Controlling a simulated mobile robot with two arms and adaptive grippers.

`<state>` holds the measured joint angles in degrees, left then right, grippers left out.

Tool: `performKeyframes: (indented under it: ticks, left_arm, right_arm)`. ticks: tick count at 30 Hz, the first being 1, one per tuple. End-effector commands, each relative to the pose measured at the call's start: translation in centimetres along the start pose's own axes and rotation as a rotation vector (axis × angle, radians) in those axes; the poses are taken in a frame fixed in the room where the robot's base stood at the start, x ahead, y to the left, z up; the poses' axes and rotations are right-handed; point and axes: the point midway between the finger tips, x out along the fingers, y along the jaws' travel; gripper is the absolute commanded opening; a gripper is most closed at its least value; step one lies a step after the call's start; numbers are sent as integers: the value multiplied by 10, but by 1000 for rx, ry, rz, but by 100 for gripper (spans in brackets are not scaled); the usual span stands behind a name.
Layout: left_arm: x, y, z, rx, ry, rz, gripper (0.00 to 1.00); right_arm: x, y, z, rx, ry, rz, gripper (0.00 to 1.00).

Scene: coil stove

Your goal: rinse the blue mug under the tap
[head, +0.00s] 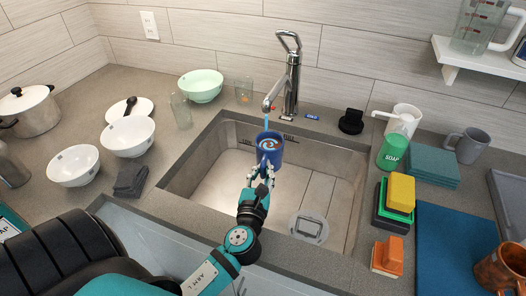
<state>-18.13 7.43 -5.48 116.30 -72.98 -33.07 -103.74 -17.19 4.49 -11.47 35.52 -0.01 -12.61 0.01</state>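The blue mug (270,155) is upright over the sink basin (222,190), below the tap (291,80). A thin blue stream of water (266,121) runs from the spout into the mug's mouth. My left gripper (262,176) is at the near side of the mug, with its fingers shut on the mug, seemingly at its handle, which the fingers hide. My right gripper is not in view.
White bowls (128,137) and a grey cloth (131,180) lie left of the sink. A green soap bottle (393,153), sponges (400,193) and an orange block (387,256) line its right side. A grey mug (469,145) and a brown mug (503,268) stand farther right.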

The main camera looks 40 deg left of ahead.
Motion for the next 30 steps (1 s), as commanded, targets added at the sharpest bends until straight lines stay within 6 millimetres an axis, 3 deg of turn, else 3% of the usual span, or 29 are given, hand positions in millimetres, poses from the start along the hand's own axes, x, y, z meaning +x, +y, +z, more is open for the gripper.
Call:
performKeyframes:
  ticks: [18, 30]
  left_arm:
    - [-47, -16, 0, -1, -1, -1, 0]
    - [-54, -19, 1, 0, -3, 1, 0]
  right_arm:
    - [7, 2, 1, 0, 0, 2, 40]
    - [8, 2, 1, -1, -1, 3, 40]
